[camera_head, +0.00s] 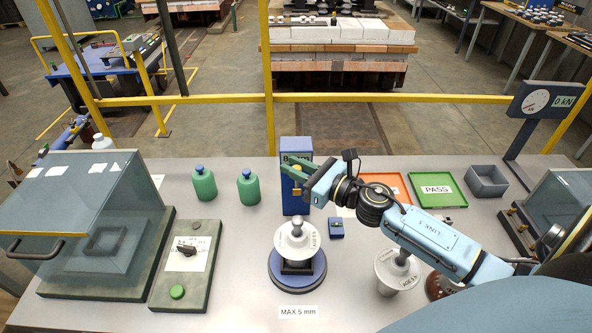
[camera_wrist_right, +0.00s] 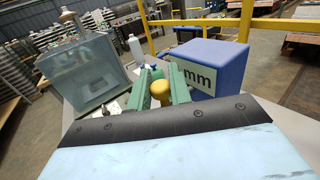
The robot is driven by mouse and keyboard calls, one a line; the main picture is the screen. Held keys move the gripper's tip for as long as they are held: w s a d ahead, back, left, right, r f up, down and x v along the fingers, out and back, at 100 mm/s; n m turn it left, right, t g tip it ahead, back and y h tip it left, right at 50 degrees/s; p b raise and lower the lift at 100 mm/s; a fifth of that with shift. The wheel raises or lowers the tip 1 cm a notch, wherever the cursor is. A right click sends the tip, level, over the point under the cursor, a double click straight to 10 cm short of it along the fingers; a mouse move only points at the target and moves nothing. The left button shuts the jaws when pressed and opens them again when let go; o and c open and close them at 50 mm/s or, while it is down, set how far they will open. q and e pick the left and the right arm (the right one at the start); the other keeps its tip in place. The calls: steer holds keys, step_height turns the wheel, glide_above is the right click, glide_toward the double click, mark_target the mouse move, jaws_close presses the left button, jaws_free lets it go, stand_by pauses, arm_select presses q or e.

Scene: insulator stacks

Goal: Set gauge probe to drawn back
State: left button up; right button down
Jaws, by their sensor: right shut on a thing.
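The gauge is an upright blue box (camera_head: 296,205) with a white label ending in "mm", standing behind the insulator stand; it also shows in the wrist view (camera_wrist_right: 212,58). A yellow knob on the gauge's front, seen in the wrist view (camera_wrist_right: 159,89), is the probe's handle. My right gripper (camera_head: 294,172) reaches in from the right, its green fingers shut on this knob. The fingers hide part of the gauge's label and front. A white insulator disc (camera_head: 296,238) sits below on a round blue base (camera_head: 297,281). My left gripper is not in view.
A glass hood (camera_head: 70,200) and a switch panel (camera_head: 187,262) stand at the left. Two green bottles (camera_head: 204,185) stand left of the gauge. A green PASS tray (camera_head: 438,204), an orange tray and a grey bin (camera_head: 486,182) lie to the right, beyond another insulator (camera_head: 397,270).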

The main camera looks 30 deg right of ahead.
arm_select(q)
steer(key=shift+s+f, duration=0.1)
arm_select(e)
steer(key=shift+w+d+r, duration=0.1)
steer(key=c, duration=1.3)
jaws_free()
steer(key=shift+o, duration=0.2)
steer(key=shift+d, duration=0.1)
